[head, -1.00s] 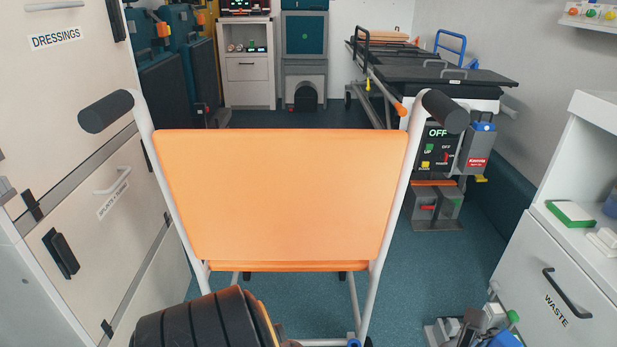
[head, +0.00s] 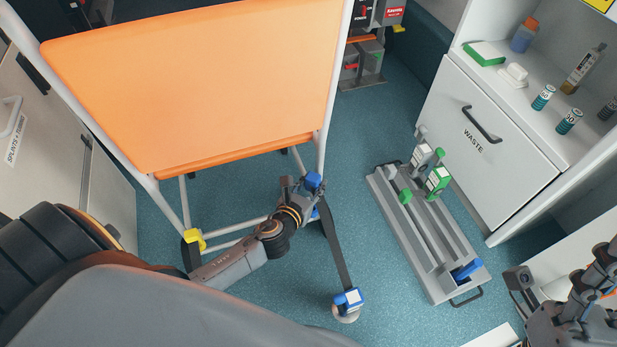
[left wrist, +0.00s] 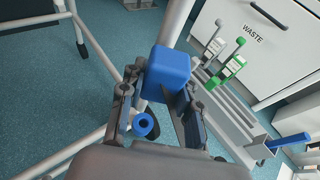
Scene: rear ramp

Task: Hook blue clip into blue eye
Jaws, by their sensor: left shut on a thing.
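My left gripper (head: 307,187) is shut on the blue clip (head: 314,180) at the lower right corner of the orange-backed chair's white frame. In the left wrist view the clip is a blue block (left wrist: 168,72) between the fingertips. A blue ring, which looks like the blue eye (left wrist: 143,124), shows between the fingers, close below the clip. Whether the clip is hooked in it cannot be told. A dark strap (head: 336,245) runs from there down to a blue-and-white floor fitting (head: 348,299). Dark parts of my right arm show at the lower right; its jaw state is unclear.
The orange chair back (head: 200,85) stands just behind my left gripper. A grey floor rack (head: 400,215) with grey, green and blue pieces lies to the right, before the white WASTE cabinet (head: 500,130). Blue floor between chair and rack is mostly clear.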

